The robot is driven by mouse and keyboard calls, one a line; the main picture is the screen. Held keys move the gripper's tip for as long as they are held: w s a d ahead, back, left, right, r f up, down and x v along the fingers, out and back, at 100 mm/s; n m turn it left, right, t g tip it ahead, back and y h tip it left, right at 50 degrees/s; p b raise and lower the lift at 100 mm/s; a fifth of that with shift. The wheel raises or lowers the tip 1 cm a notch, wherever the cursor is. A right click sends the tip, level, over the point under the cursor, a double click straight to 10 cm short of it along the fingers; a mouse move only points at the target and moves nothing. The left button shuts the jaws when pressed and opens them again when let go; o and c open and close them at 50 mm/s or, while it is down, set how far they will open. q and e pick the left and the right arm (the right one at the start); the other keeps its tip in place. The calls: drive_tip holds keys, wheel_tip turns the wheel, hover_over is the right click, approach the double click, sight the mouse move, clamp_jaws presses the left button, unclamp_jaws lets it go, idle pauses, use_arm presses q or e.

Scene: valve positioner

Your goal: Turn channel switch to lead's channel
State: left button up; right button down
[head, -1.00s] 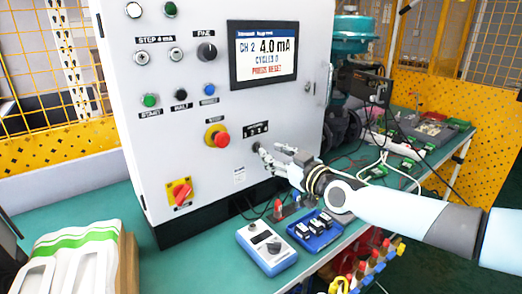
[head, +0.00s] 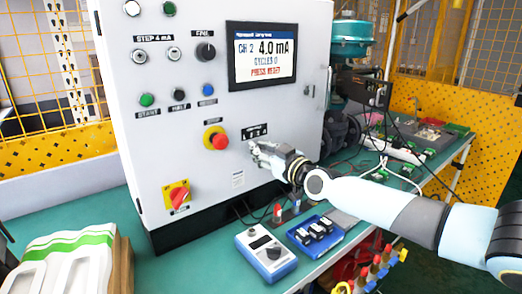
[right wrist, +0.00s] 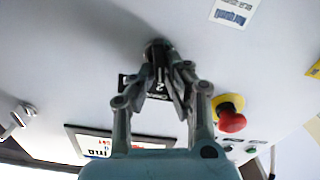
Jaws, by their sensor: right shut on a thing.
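My right gripper (head: 253,148) is at the front of the grey cabinet (head: 150,125), just below the small black label plate (head: 255,132). In the right wrist view, the right gripper (right wrist: 160,75) has its fingers closed around the black channel switch knob (right wrist: 157,48), against the panel. In the head view the gripper hides the knob. The label plate (right wrist: 130,85) is partly covered by the fingers; a "2" shows between them. The screen (head: 262,55) reads CH 2, 4.0 mA, CYCLES 0, PRESS RESET. My left gripper is not in view.
A red emergency stop on yellow (head: 219,141) sits left of the gripper. A red-yellow rotary switch (head: 178,196) is lower left. A handheld meter (head: 266,252) and a blue tray (head: 316,236) lie on the green bench below. A white foam case (head: 65,265) stands front left.

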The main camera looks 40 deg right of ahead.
drive_tip(key=shift+m, duration=0.3)
drive_tip(key=m, duration=0.3)
drive_tip(key=d+m+b, duration=0.1)
drive_tip(key=m, duration=0.7)
drive_tip(key=shift+s+d+f, duration=0.1)
drive_tip(key=shift+d+f, duration=0.1)
drive_tip(key=shift+d, duration=0.05)
drive_tip(key=shift+m, duration=0.3)
idle(0.4)
drive_tip(key=c, duration=1.4)
unclamp_jaws()
